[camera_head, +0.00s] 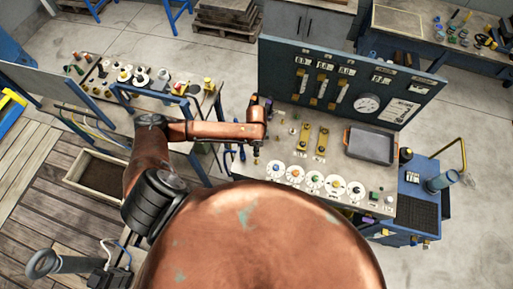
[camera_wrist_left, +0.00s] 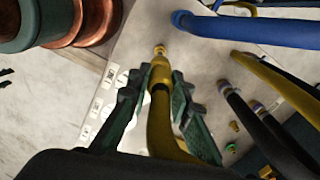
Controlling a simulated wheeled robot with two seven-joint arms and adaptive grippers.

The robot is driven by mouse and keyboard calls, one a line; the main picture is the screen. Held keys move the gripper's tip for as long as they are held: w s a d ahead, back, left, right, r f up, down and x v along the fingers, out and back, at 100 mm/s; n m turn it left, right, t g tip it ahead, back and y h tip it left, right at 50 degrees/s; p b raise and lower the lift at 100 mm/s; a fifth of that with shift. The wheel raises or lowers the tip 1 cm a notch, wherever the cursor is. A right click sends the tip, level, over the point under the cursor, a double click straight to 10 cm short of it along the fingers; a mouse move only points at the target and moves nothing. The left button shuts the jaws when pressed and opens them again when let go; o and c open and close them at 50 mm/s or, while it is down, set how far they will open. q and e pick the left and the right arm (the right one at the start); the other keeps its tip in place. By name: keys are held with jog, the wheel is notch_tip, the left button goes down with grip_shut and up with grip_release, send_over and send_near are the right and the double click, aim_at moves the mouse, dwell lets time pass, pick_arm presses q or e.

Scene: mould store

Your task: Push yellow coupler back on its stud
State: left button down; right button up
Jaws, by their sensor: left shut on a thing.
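In the left wrist view, a yellow coupler (camera_wrist_left: 160,74) sits on the end of a yellow hose (camera_wrist_left: 164,132). My left gripper (camera_wrist_left: 154,88) is shut around it, with one dark green finger on each side. A small brass stud (camera_wrist_left: 160,50) shows directly in front of the coupler's mouth, in line with it. I cannot tell whether the two touch or how far the coupler is on. In the head view my copper left arm reaches in from the left to the bench; the coupler and stud cannot be made out there. My right gripper is not in view.
In the wrist view a blue hose (camera_wrist_left: 250,29) and black hoses (camera_wrist_left: 252,117) lie to the right. In the head view a gauge panel (camera_head: 345,85) stands behind the bench, with a grey tray (camera_head: 371,145) and several white round dials (camera_head: 313,181) on top.

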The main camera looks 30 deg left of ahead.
pick_arm(q)
jog(key=shift+f+b, duration=0.35)
jog(key=shift+f, duration=0.15)
notch_tip(320, 180, down, 3)
jog(key=b, duration=0.3)
jog(key=shift+r, duration=0.1)
jog(key=shift+f+b, duration=0.3)
jog(key=shift+f, duration=0.4)
jog(key=shift+p, duration=0.3)
jog(key=shift+a+p, duration=0.1)
jog(key=shift+p, duration=0.2)
jog(key=shift+f+p, duration=0.15)
jog(key=shift+p, duration=0.2)
